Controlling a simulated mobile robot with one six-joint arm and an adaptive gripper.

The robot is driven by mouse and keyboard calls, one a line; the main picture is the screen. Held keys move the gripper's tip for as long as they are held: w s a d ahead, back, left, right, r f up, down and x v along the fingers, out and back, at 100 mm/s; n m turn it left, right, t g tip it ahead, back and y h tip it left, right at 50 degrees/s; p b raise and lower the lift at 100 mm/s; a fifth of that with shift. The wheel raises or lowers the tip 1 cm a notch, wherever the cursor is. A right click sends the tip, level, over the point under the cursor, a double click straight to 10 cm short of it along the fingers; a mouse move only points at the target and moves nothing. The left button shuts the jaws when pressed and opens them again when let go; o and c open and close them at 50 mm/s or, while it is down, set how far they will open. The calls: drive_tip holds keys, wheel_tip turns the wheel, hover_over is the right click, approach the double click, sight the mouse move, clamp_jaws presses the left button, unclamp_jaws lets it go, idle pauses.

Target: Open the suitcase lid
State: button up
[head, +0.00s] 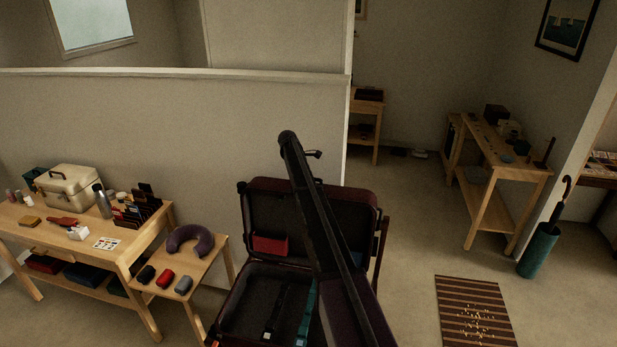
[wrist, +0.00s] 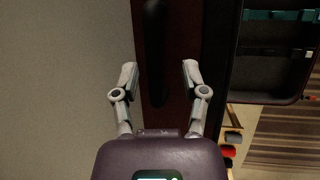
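The suitcase stands open in the head view, behind and left of my dark arm. Its dark maroon lid (head: 277,208) is tilted up near upright, with a red pouch inside it. Its base (head: 225,318) lies below with straps across the dark lining, partly hidden by my arm. The wrist view shows the lid's maroon edge (wrist: 180,20) with a black handle (wrist: 155,45) along it. My gripper (wrist: 159,68) is open, its fingers spread to either side of the handle; I cannot tell whether they touch. The gripper is not clearly visible in the head view.
A low partition wall (head: 170,130) stands behind the suitcase. A small table (head: 215,265) with a neck pillow (head: 191,243) is close on the left, beside a larger bench (head: 80,232). A striped mat (head: 450,310) and an umbrella stand (head: 538,250) are on the right.

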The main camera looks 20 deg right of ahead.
drive_tip(key=w+a+r+p, duration=0.1)
drive_tip(key=w+r+p, duration=0.1)
drive_tip(key=r+p, duration=0.4)
drive_tip(key=w+a+r+p, duration=0.1)
drive_tip(key=w+r+p, duration=0.2)
drive_tip(key=r+p, duration=0.2)
drive_tip(key=shift+w+a+r+p, duration=0.15)
drive_tip(key=shift+a+r+p, duration=0.25)
drive_tip(key=shift+r, duration=0.2)
idle(1.1)
idle(0.5)
drive_tip(key=s+a+f+m+y+b, duration=0.1)
drive_tip(key=s+a+f+m+b, duration=0.2)
drive_tip(key=s, duration=1.6)
drive_tip(key=s+a+f+m+y+b, duration=0.2)
drive_tip(key=s+a+f+b, duration=0.6)
drive_tip(key=s, duration=1.1)
drive_tip(key=s+a+f+m+y+b, duration=0.2)
drive_tip(key=s+a+f+m+b, duration=0.4)
drive_tip(key=s, duration=1.3)
drive_tip(key=shift+s+a+f+t, duration=0.3)
drive_tip(key=shift+s+f, duration=0.1)
drive_tip(key=shift+f, duration=0.5)
